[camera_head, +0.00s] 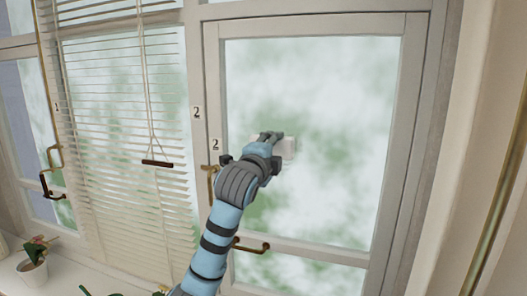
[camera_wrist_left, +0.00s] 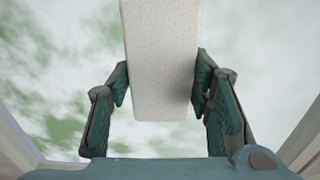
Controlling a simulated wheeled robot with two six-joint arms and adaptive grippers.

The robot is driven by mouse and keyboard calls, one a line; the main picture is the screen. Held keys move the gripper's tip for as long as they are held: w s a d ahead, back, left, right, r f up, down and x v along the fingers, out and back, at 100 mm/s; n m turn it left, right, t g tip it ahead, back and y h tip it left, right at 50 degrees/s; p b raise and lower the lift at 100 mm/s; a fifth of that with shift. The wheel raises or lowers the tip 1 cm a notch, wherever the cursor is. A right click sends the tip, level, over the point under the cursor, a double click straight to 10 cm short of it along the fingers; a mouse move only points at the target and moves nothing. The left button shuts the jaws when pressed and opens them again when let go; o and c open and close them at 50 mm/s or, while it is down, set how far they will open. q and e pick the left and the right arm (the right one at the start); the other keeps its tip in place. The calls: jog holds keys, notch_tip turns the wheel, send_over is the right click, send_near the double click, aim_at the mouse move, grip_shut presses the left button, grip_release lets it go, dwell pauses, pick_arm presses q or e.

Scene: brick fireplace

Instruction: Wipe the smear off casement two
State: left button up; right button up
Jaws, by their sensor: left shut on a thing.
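My left gripper (camera_head: 272,137) is in front of the glass of casement two (camera_head: 320,100), the white-framed window marked "2". In the left wrist view the gripper (camera_wrist_left: 160,85) is shut on a white block-shaped wiper (camera_wrist_left: 160,50), one finger on each side. The wiper also shows in the head view (camera_head: 289,147), partly hidden by the gripper. It is close to the pane; I cannot tell if it touches. The glass has cloudy white and green patches, and I cannot tell smear from the blurred view behind it. My right gripper is not in view.
A brass handle (camera_head: 251,246) sits on the lower frame of casement two. White blinds (camera_head: 125,120) with a cord and dark toggle (camera_head: 157,163) hang to the left. A potted plant (camera_head: 33,270) stands on the sill at lower left. A curtain or wall (camera_head: 465,150) borders the right.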

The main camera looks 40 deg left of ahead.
aim_at(319, 149)
pick_arm(q)
jog(key=shift+w+d, duration=0.6)
jog(key=shift+d, duration=1.15)
jog(key=shift+w+d, duration=0.65)
jog(key=shift+d, duration=1.15)
jog(key=shift+w+d, duration=0.6)
jog(key=shift+d, duration=1.15)
jog(key=shift+v, duration=2.95)
jog(key=v, duration=0.3)
jog(key=shift+w+a+f, duration=0.1)
